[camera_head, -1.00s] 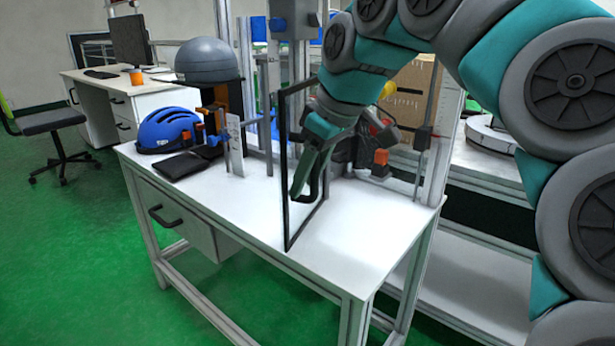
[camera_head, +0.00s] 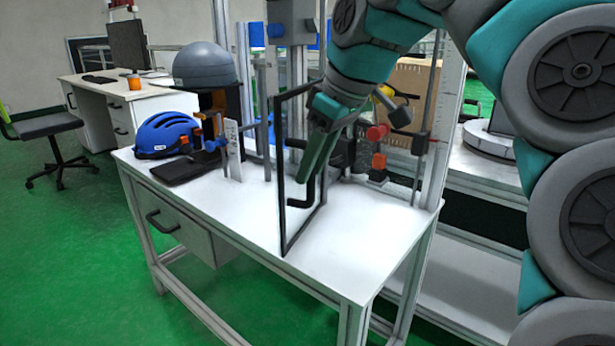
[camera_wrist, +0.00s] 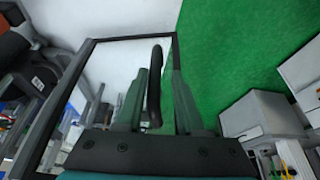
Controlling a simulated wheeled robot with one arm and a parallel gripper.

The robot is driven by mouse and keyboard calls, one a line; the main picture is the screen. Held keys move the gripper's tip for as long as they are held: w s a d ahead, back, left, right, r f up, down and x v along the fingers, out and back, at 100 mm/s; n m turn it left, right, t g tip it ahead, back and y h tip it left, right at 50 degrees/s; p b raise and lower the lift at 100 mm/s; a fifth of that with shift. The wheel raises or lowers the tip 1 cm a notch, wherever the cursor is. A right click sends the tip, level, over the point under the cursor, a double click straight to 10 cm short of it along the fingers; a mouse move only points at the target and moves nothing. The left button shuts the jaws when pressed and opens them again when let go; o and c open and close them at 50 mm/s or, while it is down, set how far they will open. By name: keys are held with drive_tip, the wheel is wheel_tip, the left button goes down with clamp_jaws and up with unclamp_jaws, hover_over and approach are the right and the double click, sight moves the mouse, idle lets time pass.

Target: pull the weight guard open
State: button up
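The weight guard (camera_head: 282,200) is a clear panel in a thin black frame on the drop tower. It stands out from the tower over the white table. Its black bent handle (camera_head: 300,203) shows just below my gripper (camera_head: 309,180) in the head view. In the wrist view, the handle (camera_wrist: 155,85) stands between the two green fingers of my gripper (camera_wrist: 157,95). The fingers are apart, with a visible gap between the handle and the right finger. The guard's frame (camera_wrist: 120,38) also shows there. My arm hides part of the tower behind the guard.
The white table (camera_head: 345,250) is clear in front of the guard. A blue helmet (camera_head: 165,135), a dark flat pad (camera_head: 185,168) and a grey dome (camera_head: 205,62) are at the left. Red and yellow fittings (camera_head: 377,133) stand right of my gripper.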

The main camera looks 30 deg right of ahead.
drive_tip(key=shift+v, duration=2.05)
